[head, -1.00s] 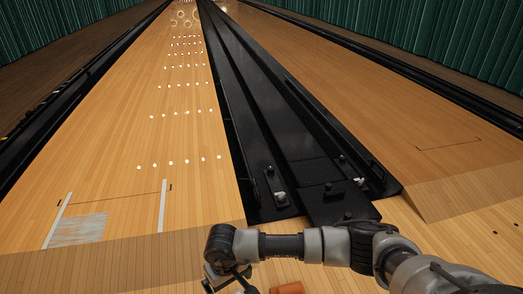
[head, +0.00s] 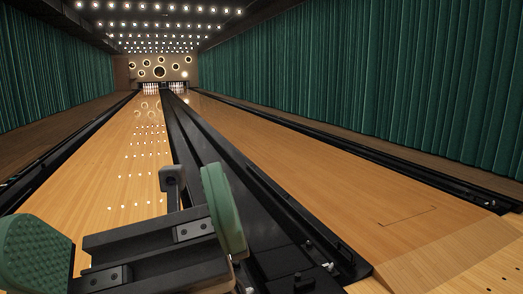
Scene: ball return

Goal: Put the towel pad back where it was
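A gripper (head: 128,230) fills the lower left of the head view, very close to the camera. I take it for my right one, though its arm is hidden. It has two green textured finger pads set wide apart, one at the left edge and one near the middle. Dark rails run between them. It is open, and nothing shows between the pads. My other gripper is not in view. I see no towel pad that I can make out.
A black ball return track (head: 272,205) runs away between two wooden lanes. The left lane (head: 95,170) and right lane (head: 350,185) look clear. Green curtains (head: 390,100) line the side. Pins (head: 152,88) stand at the far end.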

